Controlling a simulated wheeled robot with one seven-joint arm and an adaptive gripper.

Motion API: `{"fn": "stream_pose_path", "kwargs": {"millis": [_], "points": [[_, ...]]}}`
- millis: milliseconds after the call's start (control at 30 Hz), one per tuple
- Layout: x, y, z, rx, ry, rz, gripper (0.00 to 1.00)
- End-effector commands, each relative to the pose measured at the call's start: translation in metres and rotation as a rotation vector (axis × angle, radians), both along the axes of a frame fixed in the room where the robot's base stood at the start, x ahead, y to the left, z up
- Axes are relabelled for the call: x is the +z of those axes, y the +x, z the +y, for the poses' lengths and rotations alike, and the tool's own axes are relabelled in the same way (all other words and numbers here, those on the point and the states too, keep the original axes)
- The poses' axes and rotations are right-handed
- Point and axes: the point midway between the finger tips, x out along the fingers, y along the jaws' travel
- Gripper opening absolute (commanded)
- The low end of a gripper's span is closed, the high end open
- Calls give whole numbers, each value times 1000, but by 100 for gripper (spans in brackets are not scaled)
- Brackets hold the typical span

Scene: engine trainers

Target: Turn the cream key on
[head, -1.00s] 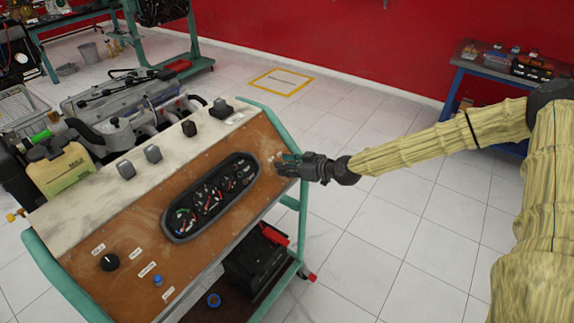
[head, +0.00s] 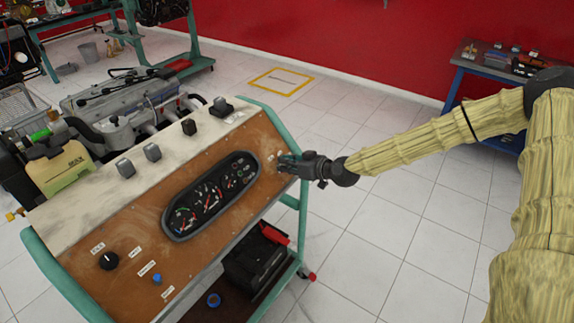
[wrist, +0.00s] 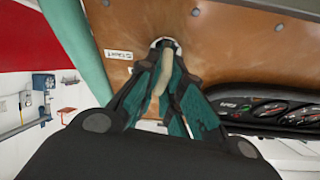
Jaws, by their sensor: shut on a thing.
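The cream key (wrist: 162,72) shows in the wrist view, standing out from a round pale lock on the brown panel (wrist: 240,60), beside a small START label. My gripper (wrist: 163,80) has its two teal fingers closed around the key, one on each side of it. In the head view my gripper (head: 284,165) is at the upper right of the panel, right of the gauge cluster. The key is hidden there by the fingers.
The black gauge cluster (head: 210,196) lies left of my gripper. A teal frame tube (head: 272,122) edges the panel close by. Tiled floor (head: 400,220) to the right is clear.

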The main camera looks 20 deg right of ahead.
Motion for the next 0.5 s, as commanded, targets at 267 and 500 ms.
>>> {"fn": "stream_pose_path", "kwargs": {"millis": [267, 500], "points": [[0, 1, -2, -149, 129, 99, 0], [0, 2, -3, -254, 222, 171, 0]]}}
